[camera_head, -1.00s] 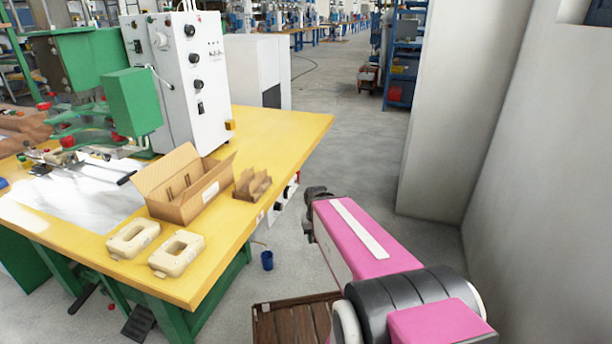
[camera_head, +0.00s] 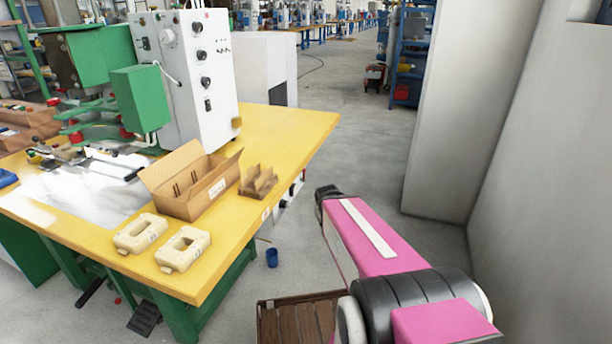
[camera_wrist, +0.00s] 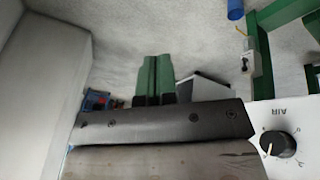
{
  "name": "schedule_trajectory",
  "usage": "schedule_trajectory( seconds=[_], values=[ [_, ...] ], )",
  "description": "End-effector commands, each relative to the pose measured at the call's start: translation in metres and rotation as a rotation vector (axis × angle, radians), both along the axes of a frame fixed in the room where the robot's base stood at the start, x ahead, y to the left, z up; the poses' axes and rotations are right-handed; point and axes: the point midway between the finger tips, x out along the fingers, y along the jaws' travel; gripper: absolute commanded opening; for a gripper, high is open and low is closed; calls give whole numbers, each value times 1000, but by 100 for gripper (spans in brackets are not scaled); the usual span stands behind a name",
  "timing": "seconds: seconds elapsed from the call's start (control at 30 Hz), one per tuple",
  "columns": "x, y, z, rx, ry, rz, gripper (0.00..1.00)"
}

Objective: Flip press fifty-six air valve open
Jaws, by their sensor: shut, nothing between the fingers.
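The air valve is a black rotary knob (camera_wrist: 278,144) on a white panel marked AIR (camera_wrist: 296,124), at the lower right of the wrist view. The lettering appears upside down, and a pale pointer line shows on the knob's left side. The small markings around it are too blurred to read. My gripper (camera_wrist: 157,70) shows as two green fingers side by side, shut and empty, left of the knob and apart from it. In the head view my gripper end (camera_head: 325,193) is dark, right of the white panel (camera_head: 290,192) below the table edge.
The yellow table (camera_head: 285,130) carries an open carton (camera_head: 190,190), a smaller carton (camera_head: 258,182) and two cream parts (camera_head: 183,249). A white and green press (camera_head: 185,80) stands behind. A wall (camera_head: 540,130) is close on the right. A blue cup (camera_head: 272,257) is on the floor.

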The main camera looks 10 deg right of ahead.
Motion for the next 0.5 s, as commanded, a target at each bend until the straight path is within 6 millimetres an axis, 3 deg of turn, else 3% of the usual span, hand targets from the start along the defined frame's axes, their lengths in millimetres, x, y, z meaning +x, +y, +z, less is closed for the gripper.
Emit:
schedule_trajectory(
  seconds=[0.23,0.5],
  values=[
    [54,-35,23,-221,-297,198,0],
    [97,-44,58,-438,-580,483,0]
  ],
)
